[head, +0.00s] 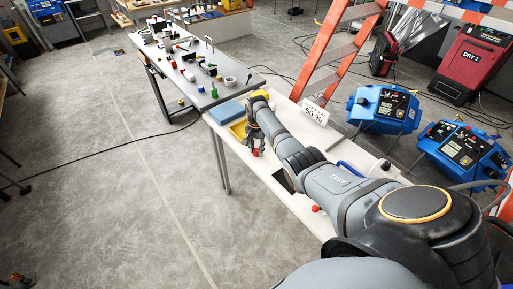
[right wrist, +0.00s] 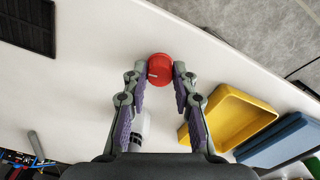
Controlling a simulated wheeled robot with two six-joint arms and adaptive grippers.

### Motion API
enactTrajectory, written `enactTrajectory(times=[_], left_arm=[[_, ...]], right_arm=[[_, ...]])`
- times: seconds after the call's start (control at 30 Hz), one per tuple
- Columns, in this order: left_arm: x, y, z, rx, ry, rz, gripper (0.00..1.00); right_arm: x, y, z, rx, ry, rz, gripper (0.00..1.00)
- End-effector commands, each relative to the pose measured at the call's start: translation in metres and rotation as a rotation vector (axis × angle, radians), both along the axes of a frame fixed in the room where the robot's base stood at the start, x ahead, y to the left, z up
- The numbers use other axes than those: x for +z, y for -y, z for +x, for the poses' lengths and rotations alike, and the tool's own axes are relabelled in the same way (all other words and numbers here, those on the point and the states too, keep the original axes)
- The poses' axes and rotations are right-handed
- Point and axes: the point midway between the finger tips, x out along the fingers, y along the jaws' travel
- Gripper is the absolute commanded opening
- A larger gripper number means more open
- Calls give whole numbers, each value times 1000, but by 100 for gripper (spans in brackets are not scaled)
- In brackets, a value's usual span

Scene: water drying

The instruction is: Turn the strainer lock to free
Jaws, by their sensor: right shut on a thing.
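A round red knob (right wrist: 160,69) with a short pale mark on its face shows in the right wrist view. I take it for the strainer lock. My right gripper (right wrist: 160,75) has its two fingertips on opposite sides of the knob and is shut on it. In the head view, my right gripper (head: 256,147) is low over the white table (head: 290,177), and a little red shows at its tips. I cannot read which setting the mark points to. My left gripper is not in view.
A yellow tray (right wrist: 232,118) and a blue block (right wrist: 290,140) lie to the right of the gripper in the wrist view. A dark grille (right wrist: 28,25) is at upper left. A sign reading 50 % (head: 314,113) stands at the table's far edge, near blue machines (head: 384,108).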

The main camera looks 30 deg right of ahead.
Motion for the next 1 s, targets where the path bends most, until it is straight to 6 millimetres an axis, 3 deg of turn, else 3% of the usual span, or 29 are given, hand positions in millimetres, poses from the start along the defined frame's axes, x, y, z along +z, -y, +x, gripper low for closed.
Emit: enactTrajectory(times=[0.4, 1.0], left_arm=[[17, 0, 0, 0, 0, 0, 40], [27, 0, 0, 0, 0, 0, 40]], right_arm=[[2, 0, 0, 379, -1, 0, 0], [0, 0, 0, 948, -1, 1, 0]])
